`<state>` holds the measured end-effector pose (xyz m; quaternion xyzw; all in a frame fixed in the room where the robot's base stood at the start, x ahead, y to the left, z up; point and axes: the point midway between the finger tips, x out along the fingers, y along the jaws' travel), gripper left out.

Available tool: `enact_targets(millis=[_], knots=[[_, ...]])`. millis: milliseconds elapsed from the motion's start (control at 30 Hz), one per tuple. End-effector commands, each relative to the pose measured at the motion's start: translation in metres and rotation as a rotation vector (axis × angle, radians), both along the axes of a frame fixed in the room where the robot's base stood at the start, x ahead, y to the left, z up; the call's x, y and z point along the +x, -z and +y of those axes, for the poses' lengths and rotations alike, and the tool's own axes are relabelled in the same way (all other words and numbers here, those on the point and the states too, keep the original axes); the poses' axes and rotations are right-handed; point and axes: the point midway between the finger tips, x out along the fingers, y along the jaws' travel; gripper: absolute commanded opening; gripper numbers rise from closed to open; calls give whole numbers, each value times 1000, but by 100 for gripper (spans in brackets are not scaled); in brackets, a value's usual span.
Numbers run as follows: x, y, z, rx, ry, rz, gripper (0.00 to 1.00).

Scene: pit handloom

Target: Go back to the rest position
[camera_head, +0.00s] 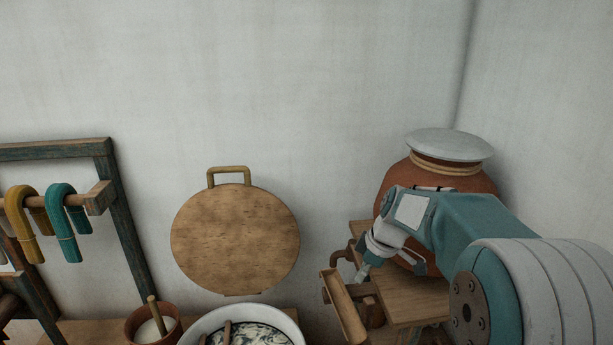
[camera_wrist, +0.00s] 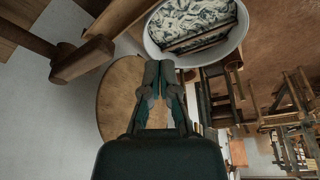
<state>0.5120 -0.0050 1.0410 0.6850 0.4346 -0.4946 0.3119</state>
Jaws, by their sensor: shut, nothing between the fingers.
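My gripper (camera_wrist: 160,72) is shut and empty in the wrist view, its two fingers together. Behind it in that view are the round wooden lid (camera_wrist: 121,92) and the white basin (camera_wrist: 236,35). In the head view my arm reaches in from the right, and my gripper (camera_head: 366,268) is small, partly hidden by the wrist, close to the wooden stand. From this view I cannot tell whether it touches the stand.
A clay jar (camera_head: 395,180) with a pale lid stands on the wooden stand (camera_head: 420,300) behind my arm. The round lid (camera_head: 235,240) leans on the wall. The basin (camera_head: 285,322), a small pot (camera_head: 138,325) and a rack with yellow and teal hanks (camera_head: 66,225) are left.

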Motion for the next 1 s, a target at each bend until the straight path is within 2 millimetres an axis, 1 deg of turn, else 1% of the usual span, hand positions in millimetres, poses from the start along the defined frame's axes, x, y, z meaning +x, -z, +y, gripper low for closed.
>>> enact_targets(millis=[33,200,333,500,667,800,900,1000], knots=[[-12,-13,3,-10,40,-7,0],[-59,-44,8,-34,240,-11,0],[-97,-61,11,-41,396,-24,0],[-146,-74,12,-34,601,-52,0],[-191,-77,11,-7,792,-86,0],[-227,-74,9,33,953,-119,0],[-245,-69,8,62,1044,-139,0],[-256,-65,6,83,1101,-149,0]])
